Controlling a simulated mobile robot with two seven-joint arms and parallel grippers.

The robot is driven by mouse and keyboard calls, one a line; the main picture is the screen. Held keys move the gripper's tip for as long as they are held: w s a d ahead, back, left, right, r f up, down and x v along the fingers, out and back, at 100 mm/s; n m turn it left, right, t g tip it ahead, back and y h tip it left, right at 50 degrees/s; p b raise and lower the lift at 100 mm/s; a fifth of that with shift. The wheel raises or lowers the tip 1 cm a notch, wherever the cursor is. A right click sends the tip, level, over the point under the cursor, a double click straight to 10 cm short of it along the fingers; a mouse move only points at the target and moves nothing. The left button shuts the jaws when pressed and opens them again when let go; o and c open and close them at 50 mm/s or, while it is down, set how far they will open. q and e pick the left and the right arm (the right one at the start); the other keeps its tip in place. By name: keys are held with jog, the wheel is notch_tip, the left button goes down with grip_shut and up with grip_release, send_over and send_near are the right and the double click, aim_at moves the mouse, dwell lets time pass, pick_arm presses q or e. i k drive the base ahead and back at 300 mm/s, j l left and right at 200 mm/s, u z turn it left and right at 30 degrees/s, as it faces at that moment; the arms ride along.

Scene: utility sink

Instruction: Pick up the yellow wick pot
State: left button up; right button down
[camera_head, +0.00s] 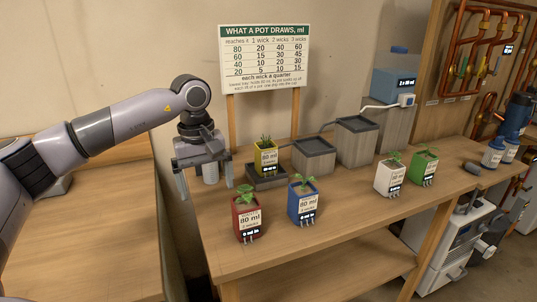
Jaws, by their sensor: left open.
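The yellow wick pot (266,158) holds a small green plant and stands upright on a low dark stand (267,182) at the back left of the wooden bench. Its label is too small to read fully. My left gripper (205,195) is open, pointing down over the bench's left end, to the left of the yellow pot and apart from it. A pale ribbed cylinder (210,173) shows between or behind its fingers; I cannot tell which. My right gripper is not in view.
Red (246,215) and blue (303,202) pots stand in front, white (390,178) and green (423,168) pots to the right. Grey stepped blocks (314,155) and a water tank (397,75) stand behind. A sign (264,58) rises at the back. The bench's front strip (340,225) is clear.

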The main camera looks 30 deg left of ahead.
aim_at(266, 152)
jog(key=i, duration=0.9)
